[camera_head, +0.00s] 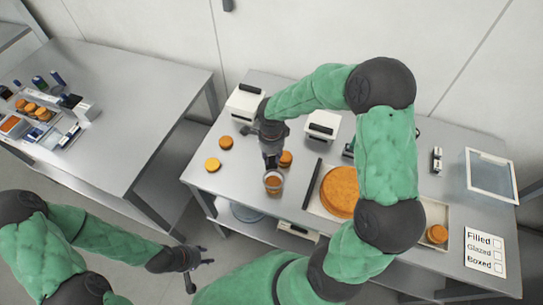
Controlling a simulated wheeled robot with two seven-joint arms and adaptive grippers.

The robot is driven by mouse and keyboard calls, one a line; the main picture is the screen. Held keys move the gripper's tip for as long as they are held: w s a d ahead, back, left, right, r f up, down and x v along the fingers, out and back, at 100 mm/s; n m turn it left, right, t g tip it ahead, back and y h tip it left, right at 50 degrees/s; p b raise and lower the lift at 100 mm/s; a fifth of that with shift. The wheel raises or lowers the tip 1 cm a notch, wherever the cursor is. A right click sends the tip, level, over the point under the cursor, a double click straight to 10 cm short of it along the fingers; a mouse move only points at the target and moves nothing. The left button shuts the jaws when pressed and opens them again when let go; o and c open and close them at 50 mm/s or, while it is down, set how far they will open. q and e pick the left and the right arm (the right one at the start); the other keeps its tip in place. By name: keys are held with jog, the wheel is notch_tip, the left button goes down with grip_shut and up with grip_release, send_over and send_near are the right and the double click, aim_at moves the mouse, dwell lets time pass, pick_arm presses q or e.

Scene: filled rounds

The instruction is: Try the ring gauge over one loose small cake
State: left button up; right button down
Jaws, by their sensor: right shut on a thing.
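My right gripper (271,165) reaches down at the front left of the main table. It is shut on the ring gauge (273,188), a small clear-walled ring. Orange-brown shows inside or under the ring, like a small cake; I cannot tell whether the ring is fully down around it. Loose small cakes lie nearby: one (286,158) just right of the gripper, one (226,142) and a yellower one (212,164) to the left. My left gripper (200,272) is open and empty, low over the floor in front of the table.
A large orange round (340,188) lies on a pale board, partly behind my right arm. A small cake (437,233) sits on a tray at the right. A card (485,250) reads Filled, Glazed, Boxed. A clear-lidded box (492,172) stands at the back right. A side table (130,95) holds more items.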

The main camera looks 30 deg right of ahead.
aim_at(272, 170)
jog(key=shift+f+b, duration=3.25)
jog(key=shift+b, duration=0.35)
dwell(1.1)
jog(key=shift+r, duration=0.1)
dwell(0.9)
jog(key=shift+r+p, duration=2.45)
jog(key=shift+r, duration=2.4)
